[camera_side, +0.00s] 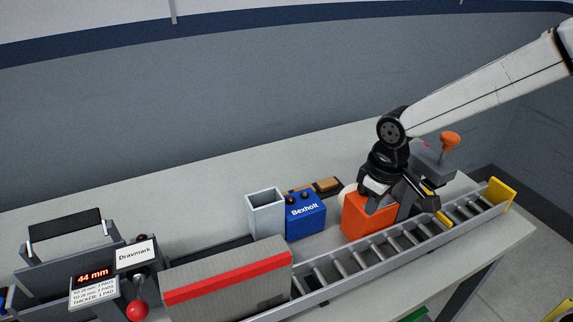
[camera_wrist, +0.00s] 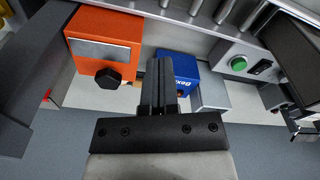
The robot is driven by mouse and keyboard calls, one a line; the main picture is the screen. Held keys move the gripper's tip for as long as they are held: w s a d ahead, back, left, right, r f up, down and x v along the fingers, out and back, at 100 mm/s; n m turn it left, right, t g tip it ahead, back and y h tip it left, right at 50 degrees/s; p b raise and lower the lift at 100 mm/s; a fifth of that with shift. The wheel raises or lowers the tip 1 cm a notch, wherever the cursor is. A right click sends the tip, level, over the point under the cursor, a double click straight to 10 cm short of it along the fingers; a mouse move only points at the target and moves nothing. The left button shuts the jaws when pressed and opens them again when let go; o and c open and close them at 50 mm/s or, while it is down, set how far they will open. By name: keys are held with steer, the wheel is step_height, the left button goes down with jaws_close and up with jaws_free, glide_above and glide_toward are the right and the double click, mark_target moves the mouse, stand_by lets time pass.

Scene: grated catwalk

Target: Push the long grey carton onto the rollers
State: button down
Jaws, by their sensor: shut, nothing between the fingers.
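The long grey carton (camera_side: 225,285), with a red stripe along its upper edge, lies at the lower left of the side view. Its right end is at the near end of the rollers (camera_side: 395,245); I cannot tell whether it overlaps them. Several bare rollers run on to the right, and some show at the top of the wrist view (camera_wrist: 228,10). My gripper (camera_wrist: 159,75) is shut and empty, between an orange box and a blue box in the wrist view. In the side view my gripper (camera_side: 378,190) is by the orange box, well right of the carton, its fingertips largely hidden.
The orange box (camera_side: 367,220) and blue Bexholt box (camera_side: 305,215) stand behind the rollers, with an open grey bin (camera_side: 266,212) beside the blue box. A yellow end plate (camera_side: 501,194) closes the rollers' far end. A 44 mm display (camera_side: 93,275) and red knob (camera_side: 137,309) are left of the carton.

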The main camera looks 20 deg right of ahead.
steer(key=w+a+r+n, duration=0.2)
steer(key=w+a+n, duration=0.2)
steer(key=a, duration=0.7)
steer(key=w+a+r+n, duration=0.3)
steer(key=a, duration=0.9)
steer(key=s+a+r+n, duration=0.1)
steer(key=s+a+n, duration=0.1)
steer(key=a, duration=0.4)
steer(key=s+a+r+n, duration=0.1)
steer(key=s+a+n, duration=0.1)
steer(key=s+a, duration=0.2)
steer(key=s+a+r+n+g, duration=0.1)
steer(key=s+a+n, duration=0.1)
steer(key=a, duration=0.6)
steer(key=shift+s+n, duration=0.3)
steer(key=shift+s, duration=0.45)
steer(key=shift+a+f, duration=0.1)
step_height(320, 180, down, 10)
